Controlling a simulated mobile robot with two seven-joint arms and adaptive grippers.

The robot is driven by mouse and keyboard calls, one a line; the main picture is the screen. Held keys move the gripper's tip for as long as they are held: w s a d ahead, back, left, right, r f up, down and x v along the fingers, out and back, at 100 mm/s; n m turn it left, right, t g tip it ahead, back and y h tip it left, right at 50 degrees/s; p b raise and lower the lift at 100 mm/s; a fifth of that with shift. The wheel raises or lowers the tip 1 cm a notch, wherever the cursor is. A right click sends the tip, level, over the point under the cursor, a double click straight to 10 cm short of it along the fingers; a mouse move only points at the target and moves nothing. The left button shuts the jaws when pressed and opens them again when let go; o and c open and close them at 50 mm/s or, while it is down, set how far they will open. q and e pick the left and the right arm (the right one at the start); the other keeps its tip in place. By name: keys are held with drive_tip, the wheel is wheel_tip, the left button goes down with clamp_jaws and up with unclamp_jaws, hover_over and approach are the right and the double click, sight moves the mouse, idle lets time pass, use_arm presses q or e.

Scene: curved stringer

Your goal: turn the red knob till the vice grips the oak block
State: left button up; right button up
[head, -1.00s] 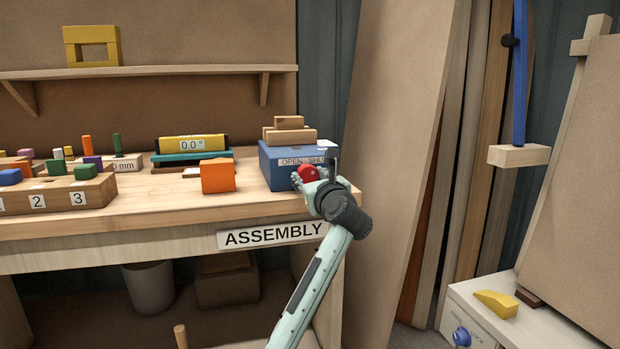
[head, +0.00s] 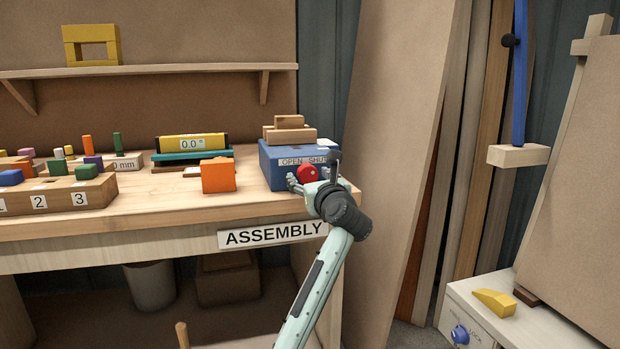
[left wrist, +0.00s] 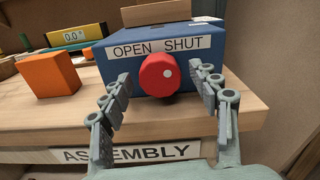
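The red knob (head: 307,174) is on the front of a blue box (head: 275,172) labelled OPEN and SHUT. My left gripper (left wrist: 164,88) is open, one finger on each side of the knob, with visible gaps to both. It also shows in the head view (head: 312,184). Light wooden pieces (head: 289,130) lie on top of the blue box; I cannot tell which is the oak block or whether it is gripped. My right gripper is not in view.
An orange cube (head: 218,175) stands left of the blue box. Behind it is a yellow gauge (head: 190,143) reading 0.0°. A numbered wooden block (head: 60,197) with coloured pegs is at the left. The bench's right edge is close to my left gripper.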

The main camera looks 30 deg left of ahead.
use_arm(q)
drive_tip(key=v, duration=0.7)
drive_tip(key=shift+s+d, duration=0.2)
idle(0.4)
